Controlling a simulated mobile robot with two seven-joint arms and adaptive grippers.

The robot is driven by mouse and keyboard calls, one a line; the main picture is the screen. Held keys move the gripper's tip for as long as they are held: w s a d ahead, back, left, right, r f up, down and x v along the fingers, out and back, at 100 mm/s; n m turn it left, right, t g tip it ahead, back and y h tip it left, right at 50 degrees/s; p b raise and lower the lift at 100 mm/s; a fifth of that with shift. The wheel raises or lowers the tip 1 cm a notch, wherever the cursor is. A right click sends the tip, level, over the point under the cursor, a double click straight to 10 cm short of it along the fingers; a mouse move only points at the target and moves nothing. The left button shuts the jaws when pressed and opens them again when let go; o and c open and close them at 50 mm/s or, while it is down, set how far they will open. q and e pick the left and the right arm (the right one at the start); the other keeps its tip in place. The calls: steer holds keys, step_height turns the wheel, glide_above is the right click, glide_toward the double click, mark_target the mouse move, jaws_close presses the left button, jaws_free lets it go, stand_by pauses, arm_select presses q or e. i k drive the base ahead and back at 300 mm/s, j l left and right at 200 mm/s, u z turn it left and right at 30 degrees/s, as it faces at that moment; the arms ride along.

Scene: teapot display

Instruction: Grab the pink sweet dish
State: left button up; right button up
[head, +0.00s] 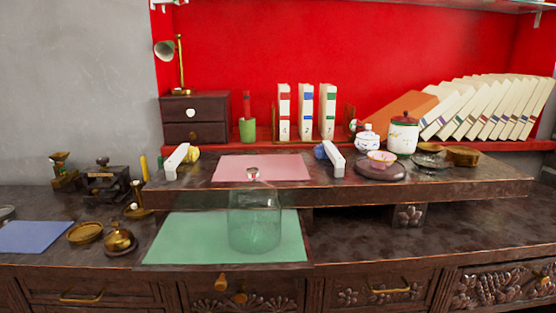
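The pink sweet dish (381,159) is a small, shallow pink bowl. It sits on a dark round stand (379,172) on the raised shelf, right of the middle of the head view. A white lidded pot (367,139) stands just behind it, and a larger white jar (402,135) with a dark red lid stands behind it to the right. Neither of my grippers shows in the head view.
A clear glass dome (254,220) stands on a green mat (182,240) in front of the shelf. A white block (334,159) is left of the dish, and a dark ashtray-like dish (430,161) is right of it. The counter at front right is clear.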

mark_target(381, 161)
steer(key=l, duration=1.5)
